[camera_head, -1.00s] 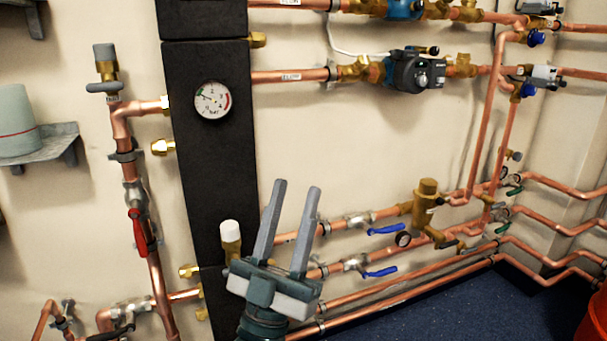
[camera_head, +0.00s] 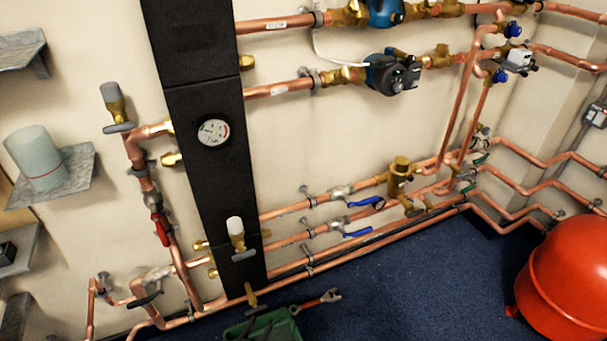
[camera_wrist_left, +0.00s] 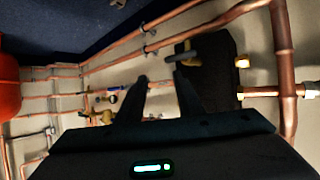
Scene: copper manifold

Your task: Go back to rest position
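My left gripper (camera_wrist_left: 160,82) shows in the left wrist view as two dark fingers standing apart, with nothing visible between them. Beyond the fingers are the black panel (camera_wrist_left: 212,72) and copper pipes (camera_wrist_left: 283,70), which look tilted in that view. I cannot make out either gripper in the head view. My right gripper is in neither view. In the head view the black panel (camera_head: 205,100) stands upright against the wall with a round pressure gauge (camera_head: 213,131) on it.
Copper pipes (camera_head: 400,227) with blue-handled valves run along the wall. A pump (camera_head: 392,74) sits on an upper pipe. A red vessel (camera_head: 570,275) stands at right. A green bag (camera_head: 262,326) and a wrench (camera_head: 318,301) are at the bottom. The blue floor (camera_head: 420,290) between is clear.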

